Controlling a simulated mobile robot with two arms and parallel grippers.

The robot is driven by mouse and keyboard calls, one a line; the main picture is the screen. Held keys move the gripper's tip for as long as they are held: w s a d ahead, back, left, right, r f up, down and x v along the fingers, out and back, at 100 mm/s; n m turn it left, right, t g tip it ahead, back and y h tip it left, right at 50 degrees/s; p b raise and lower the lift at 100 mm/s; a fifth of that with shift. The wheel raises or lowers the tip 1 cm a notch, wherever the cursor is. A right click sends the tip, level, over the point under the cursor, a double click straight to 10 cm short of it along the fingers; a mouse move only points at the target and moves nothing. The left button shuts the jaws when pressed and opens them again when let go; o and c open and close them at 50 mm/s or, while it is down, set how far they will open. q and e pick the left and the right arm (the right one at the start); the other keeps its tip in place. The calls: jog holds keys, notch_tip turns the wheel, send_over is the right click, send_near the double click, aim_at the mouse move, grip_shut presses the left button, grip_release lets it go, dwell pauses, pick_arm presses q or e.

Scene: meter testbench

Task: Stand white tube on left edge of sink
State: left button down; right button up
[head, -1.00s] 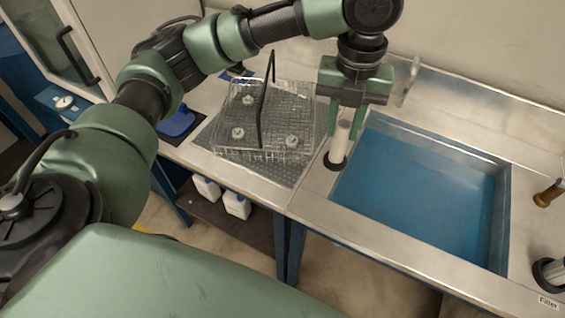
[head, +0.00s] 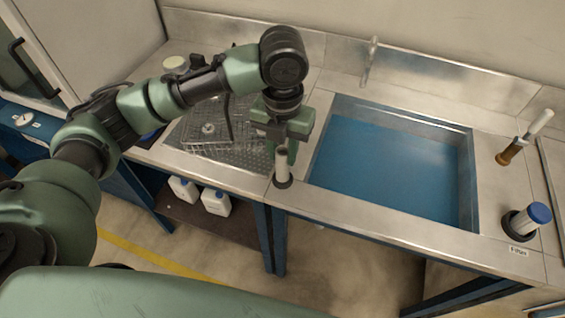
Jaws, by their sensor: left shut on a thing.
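The white tube (head: 282,165) is upright with a dark round base (head: 283,182), over the metal strip along the left side of the sink (head: 390,165), close to the bench's front edge. My left gripper (head: 285,157) points down and is shut on the tube from above. The base appears at counter level, but I cannot tell whether it touches the metal. The gripper's fingers hide part of the tube's upper end. My right gripper is not in view.
A wire basket (head: 208,150) with a dark upright handle stands left of the tube. A faucet (head: 370,62) rises behind the sink. A blue-capped white cylinder (head: 528,218) in a dark ring and a wooden-handled brush (head: 510,151) stand to the right.

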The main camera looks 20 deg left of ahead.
aim_at(283, 166)
pick_arm(q)
notch_tip(283, 166, down, 5)
jog(key=shift+r+p, duration=0.2)
jog(key=shift+p, duration=0.1)
jog(key=shift+f, duration=0.2)
jog(key=c, duration=1.1)
grip_release()
jog(key=shift+f, duration=0.1)
notch_tip(283, 166, up, 12)
jog(key=shift+f+b, duration=0.25)
jog(key=shift+b, duration=0.75)
jog(key=shift+r, duration=0.4)
